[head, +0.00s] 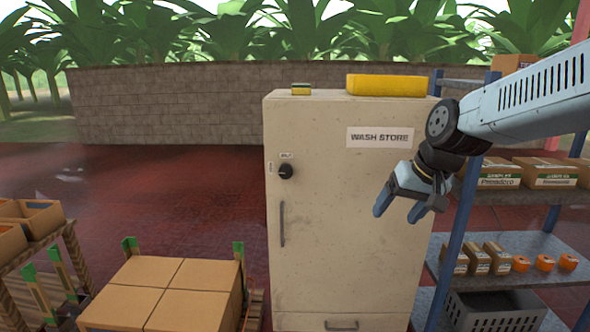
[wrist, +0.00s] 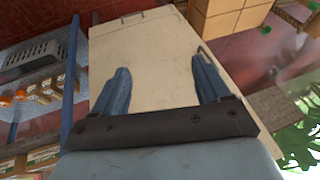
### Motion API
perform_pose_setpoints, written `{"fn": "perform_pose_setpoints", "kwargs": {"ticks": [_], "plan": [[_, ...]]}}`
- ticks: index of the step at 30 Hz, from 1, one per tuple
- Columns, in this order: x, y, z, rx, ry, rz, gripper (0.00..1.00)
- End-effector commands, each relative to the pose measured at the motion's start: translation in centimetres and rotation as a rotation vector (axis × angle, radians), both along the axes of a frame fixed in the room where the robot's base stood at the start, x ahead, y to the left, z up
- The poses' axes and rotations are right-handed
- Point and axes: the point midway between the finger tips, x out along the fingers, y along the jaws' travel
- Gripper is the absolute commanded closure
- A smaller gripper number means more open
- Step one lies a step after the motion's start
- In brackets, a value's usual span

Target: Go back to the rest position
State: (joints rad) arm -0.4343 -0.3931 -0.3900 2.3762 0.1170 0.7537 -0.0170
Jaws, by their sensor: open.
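My gripper (head: 408,205) hangs from my arm in front of the upper right part of a beige cabinet labelled "WASH STORE" (head: 340,230). Its two blue fingers are apart and nothing is between them. In the wrist view, my gripper (wrist: 165,85) shows the same spread fingers with the cabinet (wrist: 150,50) behind them. The cabinet door is closed. It has a dark round knob (head: 286,171) and a long vertical handle (head: 282,224) on its left side.
A yellow block (head: 386,85) and a small yellow-green item (head: 301,89) lie on the cabinet. A shelf rack (head: 505,272) with boxes, orange items and a grey crate (head: 493,312) stands right. Cartons (head: 165,290) are stacked front left. Red floor (head: 170,200) is open behind them.

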Motion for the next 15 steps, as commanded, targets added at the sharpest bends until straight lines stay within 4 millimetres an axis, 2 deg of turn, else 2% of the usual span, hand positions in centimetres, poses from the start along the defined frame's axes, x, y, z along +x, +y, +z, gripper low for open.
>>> {"fn": "perform_pose_setpoints", "kwargs": {"ticks": [6,12,15], "plan": [[-5.2,-1.4,2.3,-0.062,-0.061,-0.009,0.24],[-9.5,-2.0,3.2,-0.155,-0.103,-0.028,0.24],[-11.0,-2.1,3.4,-0.196,-0.115,-0.04,0.24]]}}
